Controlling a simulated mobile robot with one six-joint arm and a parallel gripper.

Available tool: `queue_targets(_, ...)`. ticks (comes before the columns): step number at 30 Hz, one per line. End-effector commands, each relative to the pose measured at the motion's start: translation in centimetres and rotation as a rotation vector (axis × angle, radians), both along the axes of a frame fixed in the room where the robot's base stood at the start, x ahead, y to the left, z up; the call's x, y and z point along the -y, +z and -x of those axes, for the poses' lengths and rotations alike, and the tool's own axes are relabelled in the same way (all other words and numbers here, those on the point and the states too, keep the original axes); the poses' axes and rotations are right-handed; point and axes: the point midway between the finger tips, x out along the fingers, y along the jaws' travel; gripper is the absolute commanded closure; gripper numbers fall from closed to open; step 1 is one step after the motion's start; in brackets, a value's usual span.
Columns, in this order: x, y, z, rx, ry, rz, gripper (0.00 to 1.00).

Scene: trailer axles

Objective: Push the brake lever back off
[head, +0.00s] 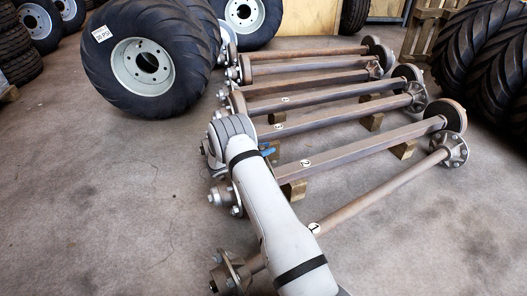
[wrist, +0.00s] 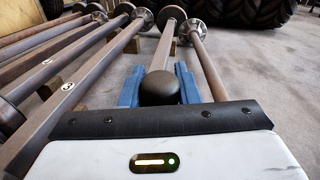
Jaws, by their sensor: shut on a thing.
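In the wrist view the two blue fingers of my gripper (wrist: 158,82) stand on either side of a dark rounded knob (wrist: 158,90). The knob looks like the end of the brake lever, and my gripper is shut on it. The lever below the knob is hidden, so its angle cannot be told. A square-section axle (wrist: 163,52) runs away behind the knob. In the head view a blue part of my gripper (head: 268,152) shows beside the axle tagged 2 (head: 350,152). My arm hides the lever there.
The round axle tagged 1 (head: 372,195) lies to the right of my arm. More axles (head: 310,83) lie on wooden blocks behind. A large tyred wheel (head: 148,62) stands at the back left, and big tyres (head: 478,45) stand at the right. The concrete floor at left is clear.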

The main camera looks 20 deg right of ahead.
Motion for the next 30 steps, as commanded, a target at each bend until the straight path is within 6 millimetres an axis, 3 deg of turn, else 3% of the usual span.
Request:
queue_targets(5, -0.1, 0.2, -0.4, 0.005, 0.011, -0.002, 1.0)
queue_targets(6, -0.1, 0.3, -0.4, 0.006, 0.011, -0.002, 0.69)
queue_targets(13, 0.1, 0.2, -0.3, 0.006, 0.006, -0.002, 0.5)
queue_targets(22, -0.2, 0.3, -0.1, 0.006, 0.004, -0.002, 0.5)
queue_targets(30, -4.4, 0.7, 0.7, 0.005, 0.006, -0.002, 0.5)
